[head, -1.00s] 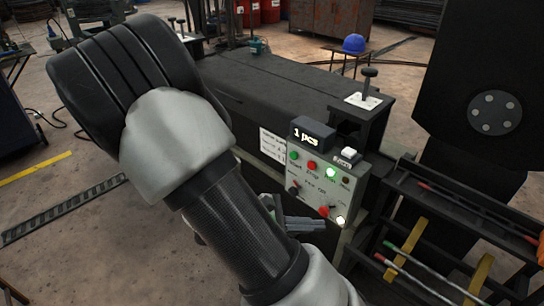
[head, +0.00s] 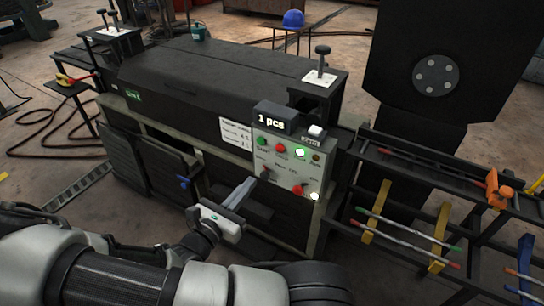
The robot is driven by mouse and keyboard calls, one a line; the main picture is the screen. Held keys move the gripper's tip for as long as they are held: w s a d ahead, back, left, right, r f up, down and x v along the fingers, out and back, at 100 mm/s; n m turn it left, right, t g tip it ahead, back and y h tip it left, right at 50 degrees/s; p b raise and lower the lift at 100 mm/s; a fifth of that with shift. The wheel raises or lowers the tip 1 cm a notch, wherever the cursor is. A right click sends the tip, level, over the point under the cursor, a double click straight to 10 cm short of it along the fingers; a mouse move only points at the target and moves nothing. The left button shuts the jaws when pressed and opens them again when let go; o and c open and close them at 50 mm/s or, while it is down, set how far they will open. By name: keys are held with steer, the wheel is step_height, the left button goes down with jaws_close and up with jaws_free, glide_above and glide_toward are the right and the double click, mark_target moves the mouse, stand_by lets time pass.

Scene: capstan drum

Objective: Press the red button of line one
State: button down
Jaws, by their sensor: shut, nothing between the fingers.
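A grey control panel (head: 285,166) is mounted on the front of the dark machine. A red button (head: 281,148) sits in its upper row, between a green button (head: 262,143) and a lit green-white one (head: 300,153). A second red button (head: 297,190) is at the lower right, beside a lit white lamp (head: 314,196). I cannot read a line number on the panel. My gripper (head: 249,184) is shut and empty, in front of and below left of the panel; its fingers point toward the panel and seem apart from it. Both red buttons are unobstructed.
A display (head: 275,117) reading "1 pcs" stands above the panel. A black rack (head: 400,200) with coloured rods is at the right. A lever (head: 322,62) rises from the machine top. A blue helmet (head: 293,19) is on a stand behind. Floor at the left is partly clear.

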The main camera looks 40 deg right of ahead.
mark_target(279, 148)
steer(key=b+x, duration=0.3)
steer(key=x, duration=1)
steer(key=shift+d, duration=0.1)
steer(key=shift+w+d, duration=0.1)
steer(key=shift+d, duration=0.25)
steer(key=shift+r, duration=0.1)
steer(key=shift+w+d+r+p, duration=0.1)
steer(key=shift+w+d+p, duration=0.05)
steer(key=shift+d+p, duration=0.3)
steer(key=shift+w+d+r+p, duration=0.1)
steer(key=shift+d+p, duration=0.1)
steer(key=shift+p, duration=0.3)
steer(key=shift+w+d, duration=0.1)
steer(key=shift+d, duration=0.1)
steer(key=shift+f, duration=0.1)
steer(key=shift+a+p, duration=0.3)
steer(key=shift+a, duration=0.1)
steer(key=p+v, duration=0.2)
steer(key=v, duration=1.1)
steer(key=shift+s+a+f, duration=0.2)
steer(key=shift+a, duration=0.1)
